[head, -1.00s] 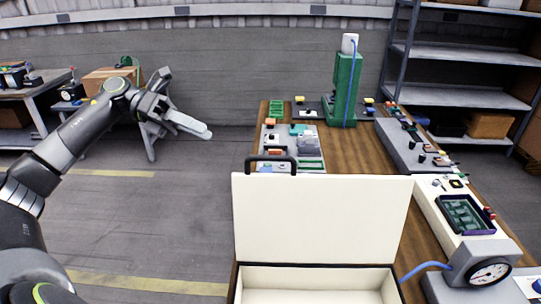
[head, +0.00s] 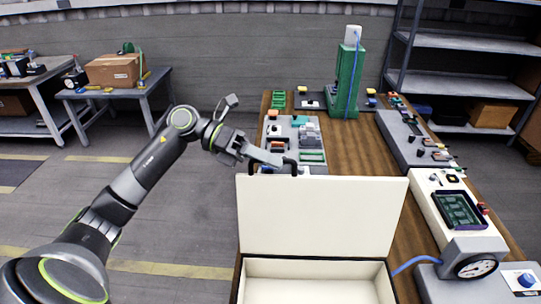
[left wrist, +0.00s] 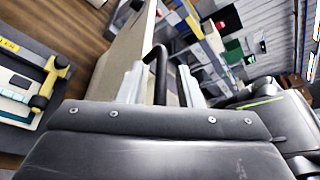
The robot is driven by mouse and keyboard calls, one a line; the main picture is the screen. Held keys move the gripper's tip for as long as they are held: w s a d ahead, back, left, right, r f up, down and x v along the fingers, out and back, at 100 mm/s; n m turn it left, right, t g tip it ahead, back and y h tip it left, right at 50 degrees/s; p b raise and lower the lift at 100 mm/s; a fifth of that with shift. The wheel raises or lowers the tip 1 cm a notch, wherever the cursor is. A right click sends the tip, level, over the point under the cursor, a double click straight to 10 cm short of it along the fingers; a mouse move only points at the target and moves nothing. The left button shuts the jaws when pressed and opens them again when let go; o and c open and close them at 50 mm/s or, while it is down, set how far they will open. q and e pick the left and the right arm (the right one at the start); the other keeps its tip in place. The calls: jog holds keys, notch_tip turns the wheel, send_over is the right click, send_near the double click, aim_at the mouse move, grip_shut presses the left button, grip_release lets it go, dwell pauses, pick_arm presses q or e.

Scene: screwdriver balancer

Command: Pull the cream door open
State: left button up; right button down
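The cream door (head: 320,215) is a flat panel that stands raised at the back of a cream box (head: 315,271). A black bar handle (head: 290,162) sits at the left of its top edge. My left gripper (head: 268,158) is at this handle. In the left wrist view my left gripper (left wrist: 161,85) is open, with one pale finger on each side of the black handle (left wrist: 158,72). Gaps show between the fingers and the handle. The door's edge (left wrist: 122,55) shows beside the left finger. My right gripper is not in view.
The wooden bench (head: 355,150) carries a green stand (head: 347,85) behind the door. A pressure gauge (head: 475,266) with a blue hose stands right of the box. Small parts trays (head: 293,140) lie behind the handle. The floor to the left is open.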

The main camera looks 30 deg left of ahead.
pick_arm(q)
jog(key=shift+d, duration=0.25)
jog(key=shift+c, duration=0.4)
grip_shut()
